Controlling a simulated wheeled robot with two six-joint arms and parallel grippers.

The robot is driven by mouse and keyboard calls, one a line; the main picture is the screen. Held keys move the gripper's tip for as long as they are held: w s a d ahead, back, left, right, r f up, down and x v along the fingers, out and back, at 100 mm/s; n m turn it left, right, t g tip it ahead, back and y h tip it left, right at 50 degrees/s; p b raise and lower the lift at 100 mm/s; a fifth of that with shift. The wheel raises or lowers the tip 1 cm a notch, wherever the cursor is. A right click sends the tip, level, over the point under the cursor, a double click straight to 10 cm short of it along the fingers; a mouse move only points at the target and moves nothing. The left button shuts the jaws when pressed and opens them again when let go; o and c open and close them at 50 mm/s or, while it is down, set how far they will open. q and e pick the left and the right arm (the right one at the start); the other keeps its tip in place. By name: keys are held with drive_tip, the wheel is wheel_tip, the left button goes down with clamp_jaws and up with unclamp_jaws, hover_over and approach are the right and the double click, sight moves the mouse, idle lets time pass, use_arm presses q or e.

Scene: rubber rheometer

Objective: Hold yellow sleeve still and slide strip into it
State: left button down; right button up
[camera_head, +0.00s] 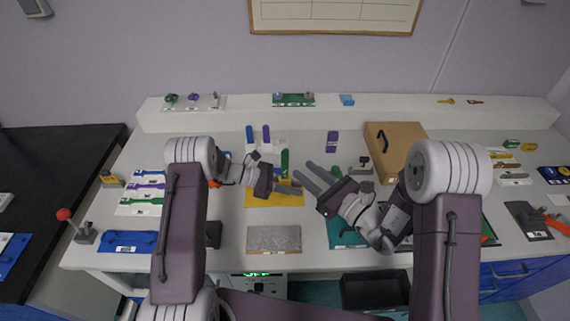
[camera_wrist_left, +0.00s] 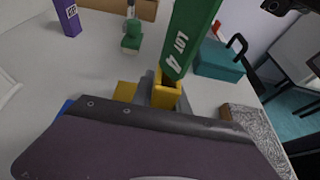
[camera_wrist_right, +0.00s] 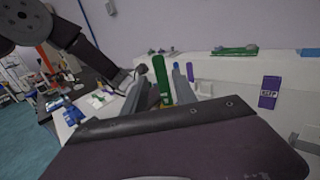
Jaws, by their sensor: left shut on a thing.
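The yellow sleeve (camera_wrist_left: 164,101) is between the fingers of my left gripper (camera_head: 289,188), which is shut on it. The green strip (camera_wrist_left: 190,36), marked LOT 4, stands roughly upright with its lower end at the sleeve's mouth; how deep it sits inside, I cannot tell. The strip also shows in the head view (camera_head: 285,160) and right wrist view (camera_wrist_right: 161,84). My right gripper (camera_head: 303,168) is open, its fingers spread near the strip. In the right wrist view the strip shows between the fingers, apparently without contact.
A yellow mat (camera_head: 262,200) lies under the left gripper. A grey textured plate (camera_head: 273,239) is in front of it. A brown box (camera_head: 397,142) and a purple block (camera_head: 332,138) stand behind.

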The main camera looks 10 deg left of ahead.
sight(285, 164)
drive_tip(key=x, duration=1.2)
drive_tip(key=shift+a+f, duration=0.15)
drive_tip(key=shift+f, duration=0.35)
clamp_jaws()
